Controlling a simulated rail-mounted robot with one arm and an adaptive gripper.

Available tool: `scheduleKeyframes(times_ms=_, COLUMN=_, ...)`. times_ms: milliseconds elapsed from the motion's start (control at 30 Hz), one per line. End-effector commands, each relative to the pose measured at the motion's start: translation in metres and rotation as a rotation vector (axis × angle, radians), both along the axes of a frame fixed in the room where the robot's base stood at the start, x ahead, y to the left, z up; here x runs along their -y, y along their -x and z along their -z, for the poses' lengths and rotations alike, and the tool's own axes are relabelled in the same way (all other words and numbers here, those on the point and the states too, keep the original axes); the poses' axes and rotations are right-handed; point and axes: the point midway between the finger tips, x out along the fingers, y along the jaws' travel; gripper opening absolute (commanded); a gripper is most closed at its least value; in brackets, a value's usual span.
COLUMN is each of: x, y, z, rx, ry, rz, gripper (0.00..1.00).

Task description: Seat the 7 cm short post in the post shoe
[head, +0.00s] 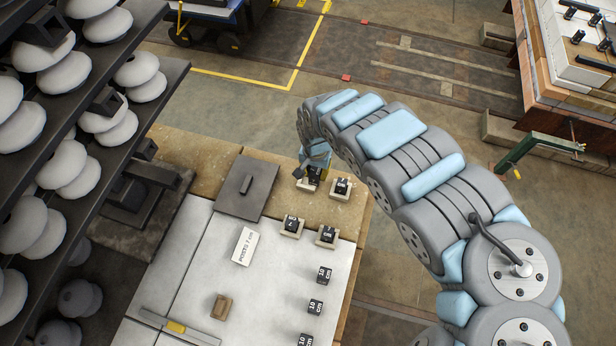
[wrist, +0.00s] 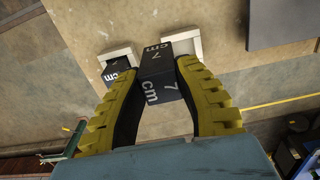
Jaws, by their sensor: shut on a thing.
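My gripper (wrist: 160,75) is shut on a black 7 cm short post (wrist: 164,84), its white lettering facing the wrist camera. In the wrist view, the post overlaps a pale post shoe (wrist: 196,44), whose rim shows beyond it. I cannot tell whether the post's lower end is inside the shoe or above it. In the head view, my gripper (head: 315,160) is at the table's far edge, over the shoe (head: 302,187), with the held post partly hidden. Another 7 cm post (wrist: 118,74) stands in a neighbouring shoe, also visible in the head view (head: 342,185).
Two more black posts (head: 291,223) (head: 327,234) stand in shoes nearer. Several 10 cm posts (head: 324,274) line the right side. A dark plate with a handle (head: 232,198) and a label card (head: 244,246) lie left. Insulator racks (head: 85,75) stand at far left.

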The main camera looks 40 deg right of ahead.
Motion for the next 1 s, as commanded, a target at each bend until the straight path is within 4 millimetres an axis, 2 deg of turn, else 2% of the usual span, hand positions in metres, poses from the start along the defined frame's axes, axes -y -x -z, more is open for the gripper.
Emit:
scheduleKeyframes(times_ms=33, x=-0.003, y=-0.005, z=0.008, rx=0.002, ry=-0.007, rz=-0.001, gripper=0.00)
scheduleKeyframes(times_ms=167, x=0.002, y=-0.012, z=0.020, rx=0.000, ry=-0.004, rz=0.001, gripper=0.00)
scheduleKeyframes(times_ms=533, x=0.007, y=-0.035, z=0.044, rx=0.002, ry=-0.005, rz=-0.001, gripper=0.00)
scheduleKeyframes(times_ms=833, x=0.011, y=-0.041, z=0.050, rx=0.003, ry=-0.002, rz=-0.001, gripper=0.00)
scheduleKeyframes(times_ms=1000, x=0.011, y=-0.043, z=0.066, rx=-0.003, ry=-0.005, rz=0.001, gripper=0.00)
